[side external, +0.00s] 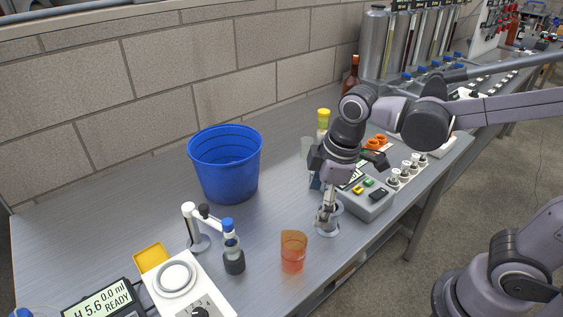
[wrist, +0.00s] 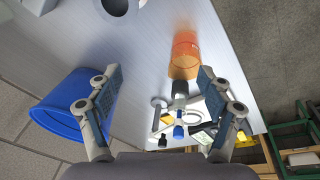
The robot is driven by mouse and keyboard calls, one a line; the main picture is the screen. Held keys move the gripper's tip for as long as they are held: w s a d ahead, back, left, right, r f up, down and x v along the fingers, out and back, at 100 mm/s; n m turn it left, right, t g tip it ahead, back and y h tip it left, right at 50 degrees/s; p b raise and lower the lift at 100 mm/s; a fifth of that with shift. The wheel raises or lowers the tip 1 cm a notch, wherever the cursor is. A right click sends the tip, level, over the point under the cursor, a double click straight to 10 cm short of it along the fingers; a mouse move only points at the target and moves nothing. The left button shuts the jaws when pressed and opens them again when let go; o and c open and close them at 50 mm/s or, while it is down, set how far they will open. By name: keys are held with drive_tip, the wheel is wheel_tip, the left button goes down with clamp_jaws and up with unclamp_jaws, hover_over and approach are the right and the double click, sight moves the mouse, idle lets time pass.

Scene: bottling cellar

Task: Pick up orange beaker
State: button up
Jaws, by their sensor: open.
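The orange beaker (side external: 293,252) is a see-through cup standing upright on the grey bench near its front edge. In the wrist view the orange beaker (wrist: 185,56) shows above the right finger, between bench and edge. The gripper is apart from the beaker.
A blue bucket (side external: 225,170) stands at the back left. A stand (side external: 196,240) and a blue-capped bottle (side external: 232,254) are left of the beaker. A grey control box (side external: 368,204) is at the right. The bench between bucket and beaker is mostly clear.

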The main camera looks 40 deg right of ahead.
sight(294, 253)
drive_tip(key=a+f+n+g, duration=0.2)
drive_tip(key=a+f+n, duration=0.1)
drive_tip(key=a+n, duration=0.25)
drive_tip(key=shift+h, duration=0.4)
drive_tip(key=shift+w+f, duration=0.15)
drive_tip(key=shift+f, duration=2.45)
drive_tip(key=shift+w+f, duration=0.15)
drive_tip(key=shift+f, duration=2.45)
drive_tip(key=c, duration=1.2)
